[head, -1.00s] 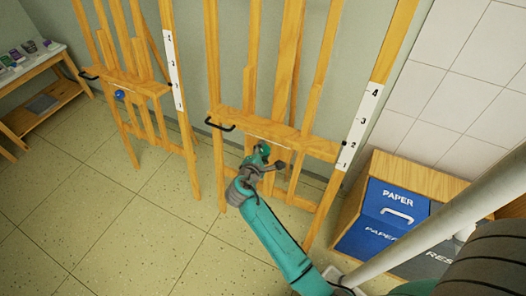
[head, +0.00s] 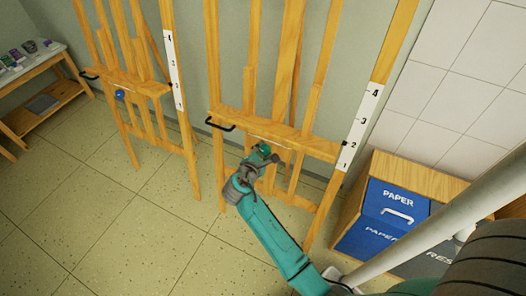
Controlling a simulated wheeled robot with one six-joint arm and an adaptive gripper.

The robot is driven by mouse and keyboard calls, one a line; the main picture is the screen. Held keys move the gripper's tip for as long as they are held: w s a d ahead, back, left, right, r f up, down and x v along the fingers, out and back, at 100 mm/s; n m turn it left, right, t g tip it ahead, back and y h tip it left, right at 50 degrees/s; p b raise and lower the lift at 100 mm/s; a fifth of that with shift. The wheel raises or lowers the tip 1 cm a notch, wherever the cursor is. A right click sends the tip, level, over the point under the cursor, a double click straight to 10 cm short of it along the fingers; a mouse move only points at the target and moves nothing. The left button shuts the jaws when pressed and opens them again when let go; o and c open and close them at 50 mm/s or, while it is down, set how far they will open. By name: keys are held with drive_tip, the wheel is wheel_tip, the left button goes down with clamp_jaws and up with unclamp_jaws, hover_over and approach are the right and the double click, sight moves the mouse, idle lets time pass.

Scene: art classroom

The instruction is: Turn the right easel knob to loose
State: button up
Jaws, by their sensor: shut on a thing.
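The right easel (head: 318,147) is a tall light-wood frame with a crossbar, a black handle on its left and a numbered white scale on its right post. My gripper (head: 271,156) is at the middle of this easel, just below the crossbar. It is shut on the right easel knob, which the gripper and wrist hide from view. The knob's turn angle cannot be seen. The scale's marker sits near 2.
A left easel (head: 153,88) with a blue knob (head: 120,95) stands apart. A wooden bin unit with a blue paper bin (head: 384,210) is close on the right. A low table (head: 37,65) is at far left. The floor at lower left is clear.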

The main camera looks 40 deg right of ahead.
drive_tip(key=o, duration=1.1)
drive_tip(key=v, duration=1.2)
